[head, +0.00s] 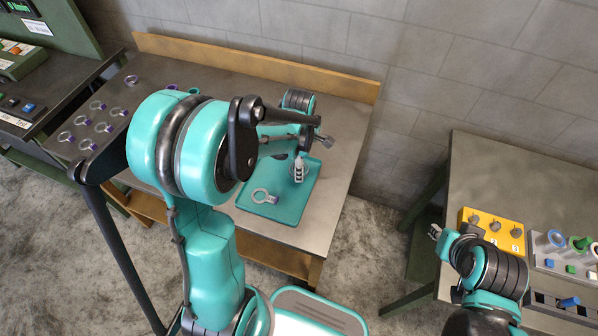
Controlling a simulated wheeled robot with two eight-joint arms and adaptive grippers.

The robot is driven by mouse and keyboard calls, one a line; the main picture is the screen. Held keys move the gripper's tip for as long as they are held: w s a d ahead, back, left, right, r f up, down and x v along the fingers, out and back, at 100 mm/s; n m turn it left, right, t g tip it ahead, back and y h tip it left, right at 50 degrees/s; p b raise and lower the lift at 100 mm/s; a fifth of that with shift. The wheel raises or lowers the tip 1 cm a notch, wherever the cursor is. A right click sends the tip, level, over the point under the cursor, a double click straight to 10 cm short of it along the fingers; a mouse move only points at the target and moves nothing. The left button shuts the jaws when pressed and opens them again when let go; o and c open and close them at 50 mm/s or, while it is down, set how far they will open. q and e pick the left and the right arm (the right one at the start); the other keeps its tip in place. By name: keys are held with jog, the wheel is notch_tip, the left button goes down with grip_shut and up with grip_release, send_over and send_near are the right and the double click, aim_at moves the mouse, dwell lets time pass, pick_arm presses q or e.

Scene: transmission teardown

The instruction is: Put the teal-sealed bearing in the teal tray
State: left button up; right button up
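The teal tray (298,207) lies on the table in front of the wall. A silver ring-shaped part with a short tab (264,197) lies in it, at the tray's left; its seal colour is too small to tell. My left gripper (298,174) points down over the tray's upper part. Something pale shows at its fingertips, but I cannot tell whether it holds a part. Several ring parts with purple marks (86,145) lie on the table's left end. My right gripper (436,232) is at lower right, away from the tray; its fingers are too small to read.
A wooden board (255,65) edges the back of the table (330,180). On the right table are a yellow block with several knobs (490,230) and a grey holder with coloured parts (550,262). A dark bench with equipment (30,105) stands at left. My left arm hides the table's middle.

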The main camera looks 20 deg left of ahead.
pick_arm(q)
notch_tip(320, 180, down, 3)
jog(key=shift+r+b, duration=0.1)
jog(key=shift+b, duration=0.3)
jog(key=o, duration=1.3)
